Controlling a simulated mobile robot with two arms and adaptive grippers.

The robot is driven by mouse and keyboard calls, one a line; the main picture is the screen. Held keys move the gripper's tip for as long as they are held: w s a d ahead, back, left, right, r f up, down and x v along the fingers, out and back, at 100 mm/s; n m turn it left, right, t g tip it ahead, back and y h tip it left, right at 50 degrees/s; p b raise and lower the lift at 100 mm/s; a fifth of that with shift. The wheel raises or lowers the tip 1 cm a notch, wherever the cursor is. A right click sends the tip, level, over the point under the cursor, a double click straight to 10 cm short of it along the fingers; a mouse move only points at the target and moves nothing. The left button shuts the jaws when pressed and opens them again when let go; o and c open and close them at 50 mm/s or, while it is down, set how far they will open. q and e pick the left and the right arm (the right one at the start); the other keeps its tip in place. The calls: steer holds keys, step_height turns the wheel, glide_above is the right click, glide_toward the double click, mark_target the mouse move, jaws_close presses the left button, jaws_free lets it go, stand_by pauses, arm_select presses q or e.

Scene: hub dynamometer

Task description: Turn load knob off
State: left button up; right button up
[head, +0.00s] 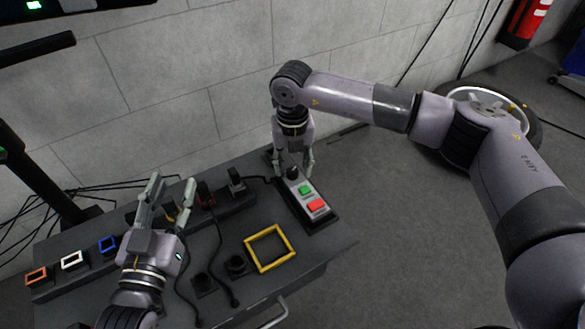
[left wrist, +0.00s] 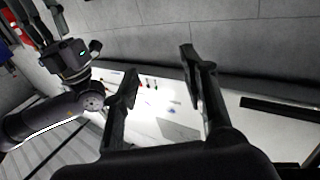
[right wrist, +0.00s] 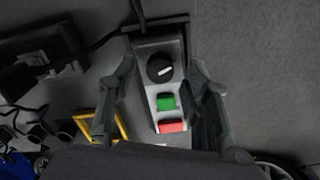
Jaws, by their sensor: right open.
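The load knob (head: 292,172) is a black round dial on the far end of a grey control box (head: 322,215). In the right wrist view the knob (right wrist: 160,68) shows a white pointer mark, slightly tilted from horizontal. Below it on the box are a green button (right wrist: 166,102) and a red button (right wrist: 171,126). My right gripper (head: 295,172) is open above the box, with its fingers on either side of the knob; whether they touch it cannot be told. My left gripper (head: 172,190) is open and empty above the left part of the table.
A yellow square frame (head: 269,249) lies on the dark table (head: 325,243). Orange, white and blue framed pieces (head: 72,260) stand at the left. Black cables run across the table. A wheel with a tyre (head: 530,125) is on the floor at the right.

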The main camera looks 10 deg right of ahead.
steer(key=shift+f, duration=0.45)
jaws_close()
stand_by(0.4)
